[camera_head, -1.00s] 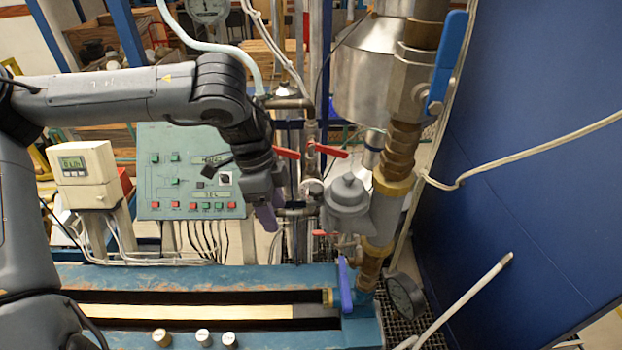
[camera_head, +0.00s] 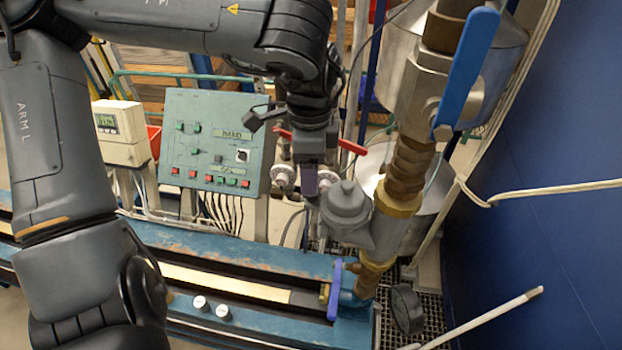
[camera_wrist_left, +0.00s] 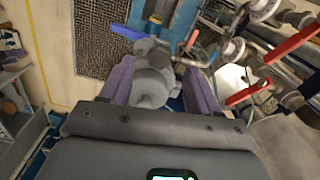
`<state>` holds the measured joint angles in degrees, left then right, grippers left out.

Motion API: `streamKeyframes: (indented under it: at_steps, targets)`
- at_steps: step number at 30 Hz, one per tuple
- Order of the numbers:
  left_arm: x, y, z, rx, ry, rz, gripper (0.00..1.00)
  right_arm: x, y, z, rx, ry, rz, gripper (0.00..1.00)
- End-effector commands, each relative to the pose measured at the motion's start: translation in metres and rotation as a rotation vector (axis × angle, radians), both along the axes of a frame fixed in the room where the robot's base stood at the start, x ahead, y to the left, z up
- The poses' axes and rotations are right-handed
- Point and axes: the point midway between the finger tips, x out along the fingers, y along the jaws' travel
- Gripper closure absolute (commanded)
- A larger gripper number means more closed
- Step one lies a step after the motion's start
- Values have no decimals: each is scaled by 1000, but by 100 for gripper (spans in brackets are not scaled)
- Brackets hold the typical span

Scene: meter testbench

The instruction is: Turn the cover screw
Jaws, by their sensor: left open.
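The grey meter (camera_head: 345,222) sits on the pipework right of centre in the head view. Its round cap has a small knob, the cover screw (camera_head: 347,188), on top. My left gripper (camera_head: 319,190) points down just left of the cap, with purple fingers. In the left wrist view the fingers (camera_wrist_left: 158,80) are open, one on either side of the grey meter (camera_wrist_left: 152,88) in the picture. I cannot tell whether they touch it or how far above it they are. Nothing is held. My right gripper is not in view.
A brass-fitted pipe with a blue-handled valve (camera_head: 468,70) rises right of the meter. Red valve handles (camera_head: 352,147) are behind it. A green control panel (camera_head: 215,140) stands left. The blue bench (camera_head: 240,252) runs in front, with a blue lever (camera_head: 335,290).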

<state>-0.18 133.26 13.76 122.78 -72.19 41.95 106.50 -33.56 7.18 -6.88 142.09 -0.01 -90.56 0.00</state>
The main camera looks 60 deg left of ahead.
Motion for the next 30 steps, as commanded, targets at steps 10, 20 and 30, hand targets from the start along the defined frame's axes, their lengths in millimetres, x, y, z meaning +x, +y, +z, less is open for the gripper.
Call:
streamKeyframes:
  at_steps: [10,20,30]
  targets:
    - [0,0,-37,-1,2,0,38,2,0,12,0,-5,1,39]
    - [0,0,-42,0,-1,1,38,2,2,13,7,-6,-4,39]
    - [0,0,-41,0,-1,0,83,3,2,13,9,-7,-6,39]
